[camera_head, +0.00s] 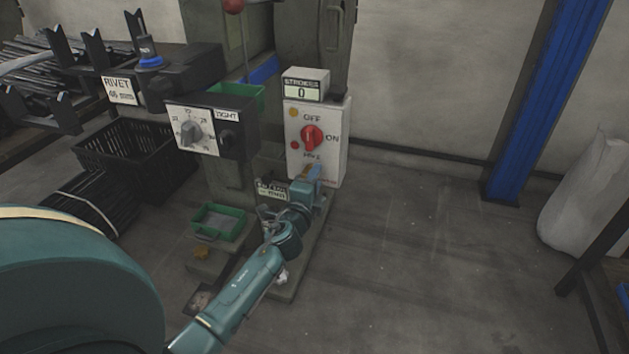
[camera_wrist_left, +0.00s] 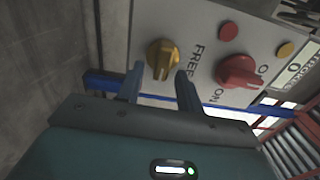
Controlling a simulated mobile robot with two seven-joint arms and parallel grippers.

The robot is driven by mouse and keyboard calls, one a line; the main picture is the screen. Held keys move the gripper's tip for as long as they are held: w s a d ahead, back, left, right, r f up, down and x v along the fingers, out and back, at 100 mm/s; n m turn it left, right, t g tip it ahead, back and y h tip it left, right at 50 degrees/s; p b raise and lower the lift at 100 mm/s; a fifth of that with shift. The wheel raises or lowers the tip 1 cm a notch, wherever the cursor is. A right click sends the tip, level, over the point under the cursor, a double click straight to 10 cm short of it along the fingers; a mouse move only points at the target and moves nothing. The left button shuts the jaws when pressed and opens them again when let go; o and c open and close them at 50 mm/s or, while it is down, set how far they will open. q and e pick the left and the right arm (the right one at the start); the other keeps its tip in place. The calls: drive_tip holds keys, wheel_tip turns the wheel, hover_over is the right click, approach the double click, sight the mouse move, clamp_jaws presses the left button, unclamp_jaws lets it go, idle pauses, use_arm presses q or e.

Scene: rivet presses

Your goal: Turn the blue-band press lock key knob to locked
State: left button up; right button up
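The press's white control box (camera_head: 333,112) carries a red knob (camera_head: 312,137) between OFF and ON labels, with FREE lettered below it. In the left wrist view the brass-coloured lock key knob (camera_wrist_left: 162,54) sits beside the word FREE; the red knob (camera_wrist_left: 237,72) is to its right. My left gripper (camera_head: 313,173) is at the lower part of the box. Its two fingers (camera_wrist_left: 159,78) are apart, one to each side of the brass knob, with visible gaps. The gripper hides that knob in the head view. My right gripper is not in view.
A STROKES counter (camera_head: 304,86) reading 0 tops the box. A dial box (camera_head: 190,131) marked TIGHT stands left, above a green tray (camera_head: 218,221). A black crate (camera_head: 134,154) is farther left. Floor right of the press is clear up to a blue post (camera_head: 540,100).

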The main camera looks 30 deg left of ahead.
use_arm(q)
drive_tip(key=shift+s, duration=0.15)
drive_tip(key=v, duration=1.3)
drive_tip(key=shift+d, duration=0.1)
